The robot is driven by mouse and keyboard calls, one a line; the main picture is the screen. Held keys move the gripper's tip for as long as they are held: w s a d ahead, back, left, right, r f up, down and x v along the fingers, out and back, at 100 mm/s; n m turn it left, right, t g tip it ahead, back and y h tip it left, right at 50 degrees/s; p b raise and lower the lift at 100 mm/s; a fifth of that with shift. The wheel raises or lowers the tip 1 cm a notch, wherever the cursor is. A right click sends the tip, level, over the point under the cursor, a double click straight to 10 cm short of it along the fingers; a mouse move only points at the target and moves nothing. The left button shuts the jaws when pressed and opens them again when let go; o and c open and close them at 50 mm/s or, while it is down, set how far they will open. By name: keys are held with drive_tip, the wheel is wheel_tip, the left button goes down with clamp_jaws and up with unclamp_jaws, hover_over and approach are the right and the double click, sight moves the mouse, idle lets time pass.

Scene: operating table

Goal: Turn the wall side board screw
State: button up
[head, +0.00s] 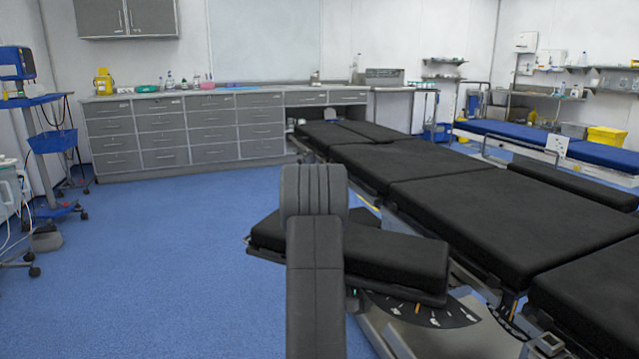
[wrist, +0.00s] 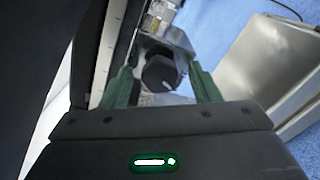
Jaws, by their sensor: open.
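The screw, a round black knob (wrist: 160,71), sits on a light metal bracket (wrist: 176,38) in the wrist view. My gripper (wrist: 163,76) has two green fingers, open, one on each side of the knob in the picture. A gap shows between each finger and the knob; how deep the fingers reach around it I cannot tell. In the head view the padded black side board (head: 390,256) juts from the near side of the operating table (head: 480,215). My arm covers part of the board there, and the gripper and the screw are hidden.
In the wrist view a dark padded edge (wrist: 85,60) runs close by on the left, and a light grey panel (wrist: 265,62) stands at right. In the head view blue floor (head: 170,240) is free at left. Grey drawer cabinets (head: 190,130) line the back wall.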

drive_tip(key=s+a+n+p, duration=0.2)
drive_tip(key=a+n+p, duration=0.1)
drive_tip(key=a+p, duration=0.2)
drive_tip(key=shift+a, duration=0.5)
drive_tip(key=shift+s+f, duration=0.1)
drive_tip(key=shift+s, duration=0.05)
idle(0.3)
